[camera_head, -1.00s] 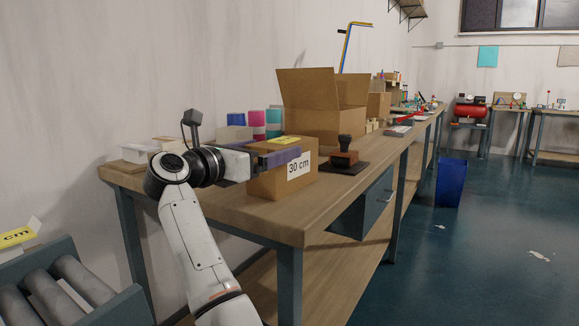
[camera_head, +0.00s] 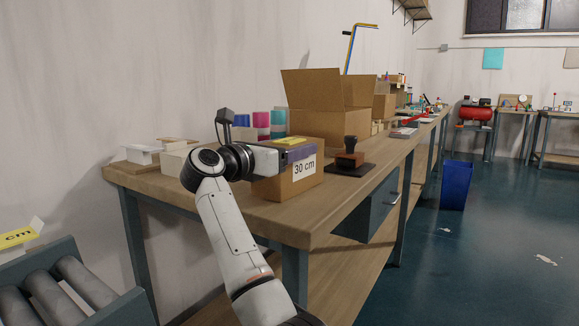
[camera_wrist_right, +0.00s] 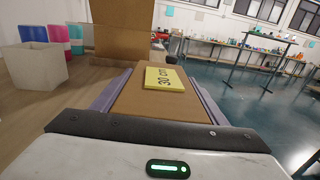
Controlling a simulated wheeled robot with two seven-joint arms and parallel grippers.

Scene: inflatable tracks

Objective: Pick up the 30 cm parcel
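The 30 cm parcel (camera_head: 301,188) is a brown cardboard box on the wooden workbench (camera_head: 262,218), with a white "30 cm" label on its side. Its yellow top label also shows in the right wrist view (camera_wrist_right: 165,79). My right gripper (camera_head: 298,149) straddles the upper part of the parcel. One purple finger lies along each side in the right wrist view, and the box nearly fills the space between them. I cannot tell whether the fingers touch it. The parcel rests on the bench. My left gripper is not in view.
An open cardboard box (camera_head: 316,122) stands behind the parcel. A stamp (camera_head: 350,153) on a dark pad sits to its right. Pale containers (camera_head: 172,160) and coloured binders (camera_head: 262,122) stand to the left and behind. A roller conveyor (camera_head: 75,285) is at lower left; a blue bin (camera_head: 455,186) stands on the floor.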

